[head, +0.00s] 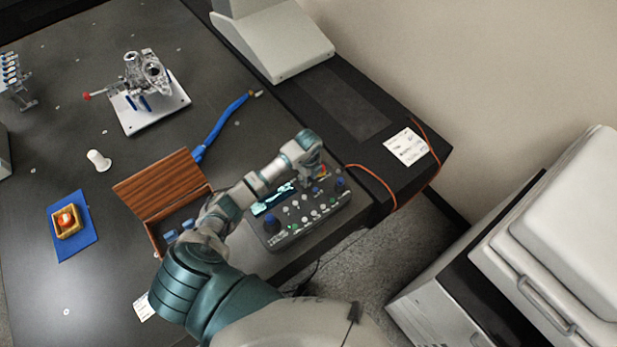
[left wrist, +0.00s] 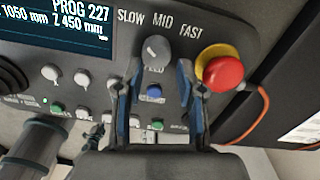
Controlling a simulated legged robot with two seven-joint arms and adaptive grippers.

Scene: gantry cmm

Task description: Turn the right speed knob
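The control panel (head: 285,238) lies at the table's right edge in the head view, with my left arm reaching over it. In the left wrist view, a round grey speed knob (left wrist: 156,50) sits below the printed words SLOW, MID and FAST. My left gripper (left wrist: 160,78) is open, its two blue-grey fingers apart, one on each side just below the knob. I cannot tell whether either touches it. In the head view my left gripper (head: 312,180) is mostly hidden by its own wrist. My right gripper is in neither view.
A red stop button (left wrist: 223,73) with a yellow collar is close right of the knob. A blue button (left wrist: 154,91) lies below it, and a lit screen (left wrist: 40,25) at left. In the head view an open wooden box (head: 165,190) stands left of the panel.

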